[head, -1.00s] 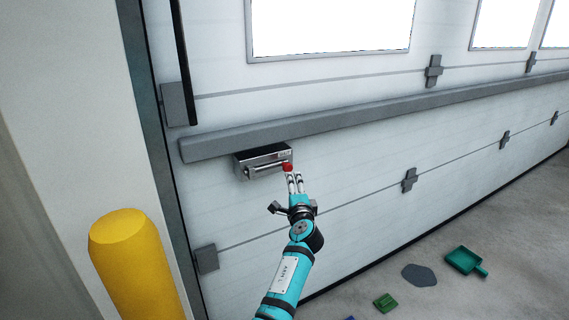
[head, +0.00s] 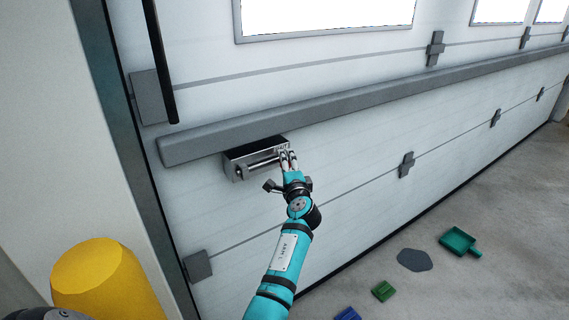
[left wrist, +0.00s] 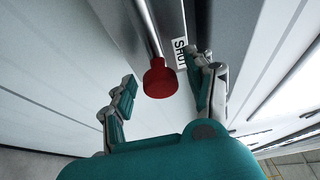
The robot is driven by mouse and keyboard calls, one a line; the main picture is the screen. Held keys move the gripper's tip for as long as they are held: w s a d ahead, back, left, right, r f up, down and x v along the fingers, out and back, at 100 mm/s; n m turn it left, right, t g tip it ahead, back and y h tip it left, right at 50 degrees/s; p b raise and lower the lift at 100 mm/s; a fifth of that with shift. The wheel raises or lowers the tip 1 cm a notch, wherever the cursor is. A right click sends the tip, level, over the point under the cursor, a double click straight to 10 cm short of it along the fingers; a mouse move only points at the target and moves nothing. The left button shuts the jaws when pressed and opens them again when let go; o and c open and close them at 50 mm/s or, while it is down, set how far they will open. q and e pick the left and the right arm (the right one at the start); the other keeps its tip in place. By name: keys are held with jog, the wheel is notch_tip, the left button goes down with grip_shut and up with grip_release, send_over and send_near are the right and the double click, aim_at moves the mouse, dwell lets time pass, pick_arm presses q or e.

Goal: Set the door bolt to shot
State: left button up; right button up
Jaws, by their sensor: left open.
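The door bolt (head: 252,163) is a metal housing with a rod, mounted on the white door just under a grey rail. In the left wrist view, the bolt's rod (left wrist: 149,32) ends in a red knob (left wrist: 160,82). A white label (left wrist: 180,54) beside the rod seems to read "SHOT", partly covered by a finger. My left gripper (head: 287,156) is at the right end of the bolt. In the left wrist view its open fingers (left wrist: 168,92) stand on either side of the knob, with a clear gap on the left. The fingers hide the knob in the head view.
A grey rail (head: 350,104) crosses the door above the bolt. A yellow post (head: 105,280) stands at lower left. On the floor lie a green dustpan (head: 459,241), a green block (head: 383,291), a blue block (head: 347,314) and a dark patch (head: 414,260).

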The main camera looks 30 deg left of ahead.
pick_arm(q)
jog(key=shift+d, duration=0.1)
jog(key=shift+c, duration=0.8)
grip_shut()
pick_arm(e)
jog(key=shift+d, duration=0.3)
pick_arm(q)
jog(key=shift+s, duration=0.1)
